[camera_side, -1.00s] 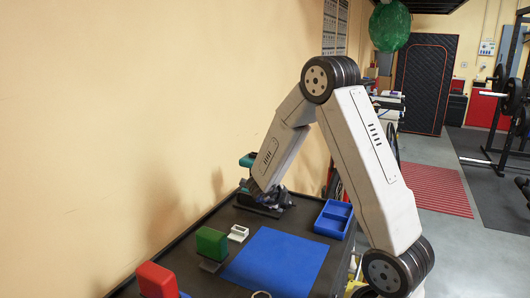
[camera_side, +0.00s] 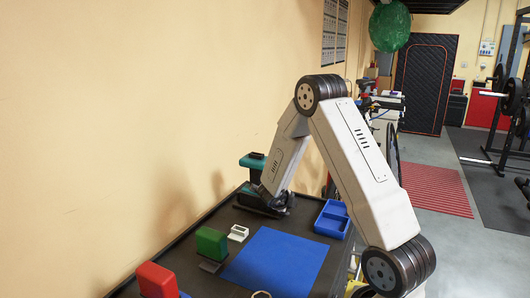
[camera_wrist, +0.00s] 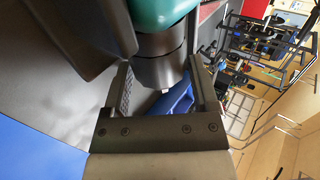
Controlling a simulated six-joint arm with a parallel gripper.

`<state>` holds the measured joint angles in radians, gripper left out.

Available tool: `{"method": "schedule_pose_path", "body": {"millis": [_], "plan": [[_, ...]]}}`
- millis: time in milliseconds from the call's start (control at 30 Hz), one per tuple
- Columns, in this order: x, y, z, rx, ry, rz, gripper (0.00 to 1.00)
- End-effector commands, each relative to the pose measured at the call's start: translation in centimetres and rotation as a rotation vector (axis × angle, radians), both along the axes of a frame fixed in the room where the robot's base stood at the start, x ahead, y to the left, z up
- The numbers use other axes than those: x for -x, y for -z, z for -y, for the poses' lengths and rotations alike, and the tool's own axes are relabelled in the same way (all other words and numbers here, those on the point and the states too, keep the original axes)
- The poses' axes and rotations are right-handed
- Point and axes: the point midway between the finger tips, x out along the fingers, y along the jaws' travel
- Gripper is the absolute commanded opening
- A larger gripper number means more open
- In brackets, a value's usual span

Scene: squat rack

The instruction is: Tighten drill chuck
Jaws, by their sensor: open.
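The drill (camera_side: 252,161) has a teal body and stands on a black base at the far end of the bench, partly hidden by my arm in the side view. In the wrist view its teal body (camera_wrist: 160,12) is at the top, with the black stepped chuck (camera_wrist: 161,68) below it. My gripper (camera_wrist: 160,85) is open, with one finger on each side of the chuck. A gap shows at the left finger; whether the right finger touches the chuck I cannot tell. In the side view my gripper (camera_side: 276,201) is small and dark, close to the drill base.
A blue divided tray (camera_side: 333,219) stands right of my gripper. A blue mat (camera_side: 275,262) lies in the bench's middle. A green block (camera_side: 211,243), a white holder (camera_side: 238,233) and a red block (camera_side: 157,280) sit along the wall side. The mat is clear.

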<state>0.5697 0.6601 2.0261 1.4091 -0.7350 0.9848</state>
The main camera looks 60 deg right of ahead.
Motion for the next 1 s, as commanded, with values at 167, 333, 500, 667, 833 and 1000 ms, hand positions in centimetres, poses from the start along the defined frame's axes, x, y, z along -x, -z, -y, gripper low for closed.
{"method": "schedule_pose_path", "body": {"millis": [167,333,500,667,833,1000], "plan": [[-0.02,0.12,0.19,0.000,0.001,0.001,0.76],[-0.02,0.11,0.17,0.000,0.000,0.000,0.70],[-0.02,0.10,0.15,0.000,-0.001,0.001,0.16],[-0.01,0.10,0.15,-0.003,0.000,0.000,0.02],[0.04,0.06,0.21,-0.037,0.003,-0.002,0.03],[0.10,0.00,0.28,-0.106,0.005,-0.004,0.03]]}}
